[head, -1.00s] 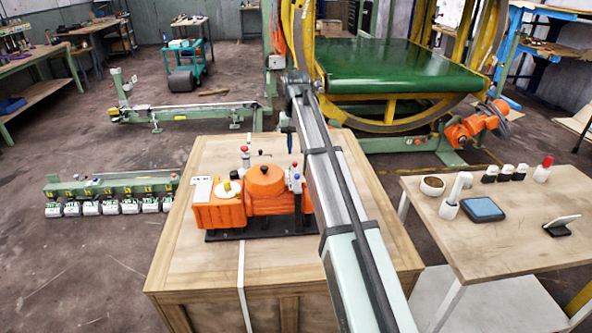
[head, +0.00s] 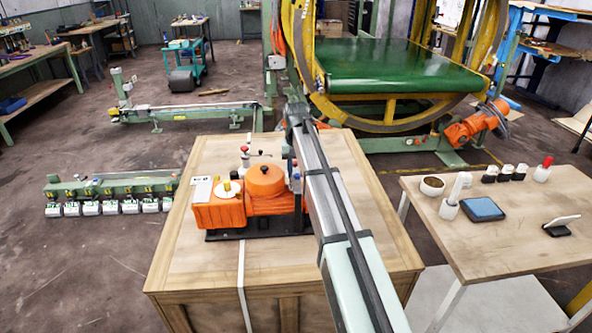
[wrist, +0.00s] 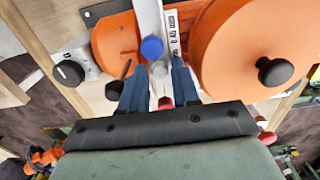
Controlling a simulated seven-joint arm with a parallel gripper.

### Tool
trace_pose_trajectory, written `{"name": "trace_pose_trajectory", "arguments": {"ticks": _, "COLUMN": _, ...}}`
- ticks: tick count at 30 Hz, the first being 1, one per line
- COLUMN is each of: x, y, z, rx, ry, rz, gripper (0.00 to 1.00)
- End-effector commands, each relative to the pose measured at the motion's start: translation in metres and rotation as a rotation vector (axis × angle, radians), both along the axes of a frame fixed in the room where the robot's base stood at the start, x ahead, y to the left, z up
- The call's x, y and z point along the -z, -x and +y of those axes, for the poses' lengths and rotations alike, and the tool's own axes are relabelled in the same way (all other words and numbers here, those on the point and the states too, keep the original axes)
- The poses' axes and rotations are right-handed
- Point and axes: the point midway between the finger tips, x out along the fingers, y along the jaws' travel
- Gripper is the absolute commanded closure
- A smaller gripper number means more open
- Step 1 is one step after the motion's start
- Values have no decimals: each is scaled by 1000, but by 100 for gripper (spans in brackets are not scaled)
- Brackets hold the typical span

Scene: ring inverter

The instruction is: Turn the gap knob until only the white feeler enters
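The orange machine (head: 218,212) stands on the wooden crate, with a round orange drum (head: 265,180) on top. In the wrist view the drum (wrist: 230,45) carries a black knob (wrist: 275,71). A black knob with a white line (wrist: 70,73) sits at the left by a white plate. My gripper (wrist: 157,68) is open, its two blue fingers apart. Between and just beyond them show a blue cap (wrist: 151,47), a grey round part (wrist: 159,69) and a red tip (wrist: 165,102); contact cannot be told. A label reading about 0.45 (wrist: 173,35) is beside them. I cannot tell which part is the white feeler.
The crate top (head: 185,262) is clear in front. A side table (head: 520,225) at the right holds a blue pad (head: 482,208), a bowl and several small bottles.

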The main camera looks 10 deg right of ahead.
Motion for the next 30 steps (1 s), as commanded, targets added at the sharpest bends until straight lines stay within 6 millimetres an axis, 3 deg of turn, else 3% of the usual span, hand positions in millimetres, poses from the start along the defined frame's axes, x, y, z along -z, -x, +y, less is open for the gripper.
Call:
{"name": "trace_pose_trajectory", "arguments": {"ticks": 10, "x": 0, "y": 0, "z": 0, "rx": 0, "ry": 0, "rz": 0, "gripper": 99}}
{"name": "trace_pose_trajectory", "arguments": {"ticks": 23, "x": -1, "y": 0, "z": 0, "rx": 0, "ry": 0, "rz": 1, "gripper": 100}}
{"name": "trace_pose_trajectory", "arguments": {"ticks": 30, "x": -20, "y": -1, "z": 0, "rx": 0, "ry": 0, "rz": 0, "gripper": 100}}
